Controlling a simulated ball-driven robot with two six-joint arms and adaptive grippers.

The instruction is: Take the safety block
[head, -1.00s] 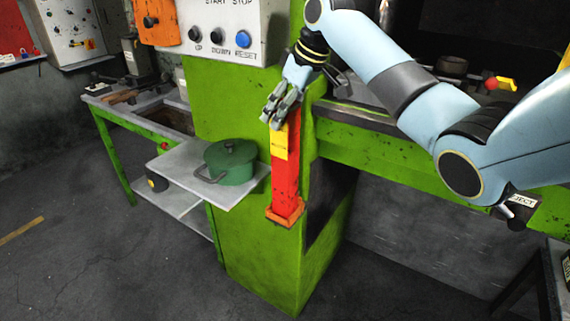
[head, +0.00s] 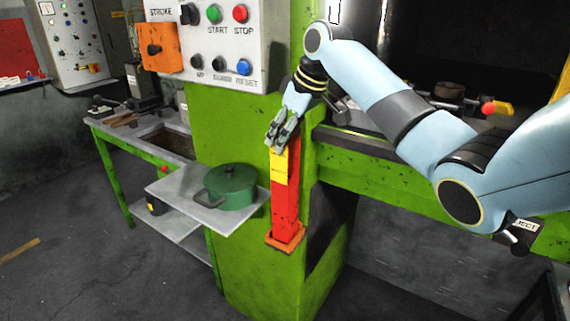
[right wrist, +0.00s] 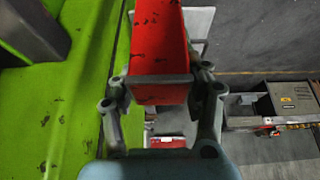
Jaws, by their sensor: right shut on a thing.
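The safety block (head: 286,205) is a tall red bar with a yellow label near its top. It stands upright on a small orange bracket (head: 286,238) at the front of the green press column. My right gripper (head: 279,143) reaches down from above and is shut on the block's upper end. In the right wrist view the red block (right wrist: 160,50) lies between the two fingers (right wrist: 163,95), one on each side. My left gripper is not in view.
A grey shelf (head: 165,187) with a green lidded pot (head: 231,187) sticks out left of the block. A control panel (head: 222,40) with buttons is above. The green press bed (head: 400,165) runs right. A workbench (head: 125,130) stands at the back left.

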